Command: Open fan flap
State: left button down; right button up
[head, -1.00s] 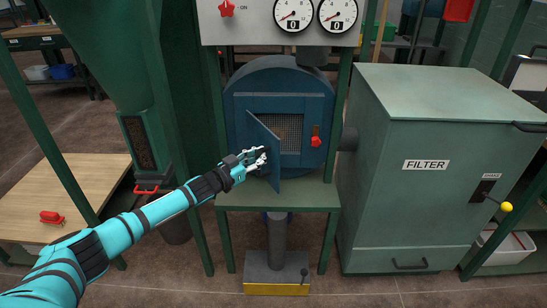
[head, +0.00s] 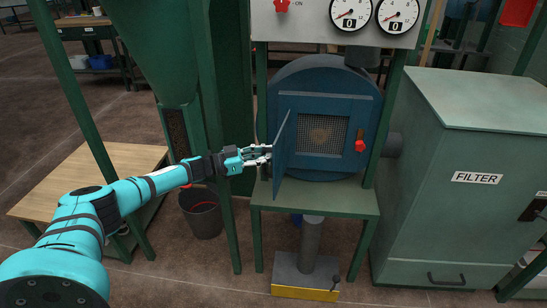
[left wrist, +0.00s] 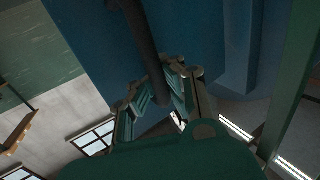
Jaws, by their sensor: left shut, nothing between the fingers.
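The blue fan flap (head: 283,146) stands swung out from the round blue fan housing (head: 345,83), hinged at the opening's left side. The mesh opening (head: 321,134) behind it is uncovered. My left gripper (head: 268,155) is at the outer left face of the flap, fingers shut and empty. Whether they touch the flap is unclear. In the left wrist view the fingers (left wrist: 165,90) are close to a dark bar (left wrist: 145,45) in front of a blue surface (left wrist: 95,35). My right gripper is not in view.
A red latch (head: 360,146) sits right of the opening. A green stand (head: 330,201) bears the fan. Green posts (head: 262,240) rise near my left arm. The green filter box (head: 440,200) stands at right, a wooden table (head: 125,160) and dark bucket (head: 201,215) at left.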

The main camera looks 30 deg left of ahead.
pick_arm(q)
jog(key=shift+s+a+f, duration=0.15)
jog(key=shift+a+f, duration=0.1)
jog(key=shift+f, duration=0.05)
jog(key=c, duration=2)
grip_release()
jog(key=o, duration=0.6)
jog(key=shift+s+a+r, duration=0.15)
jog(key=shift+s+a, duration=0.05)
jog(key=shift+s, duration=0.05)
jog(key=shift+o, duration=0.3)
jog(key=shift+r, duration=0.1)
jog(key=v, duration=1.2)
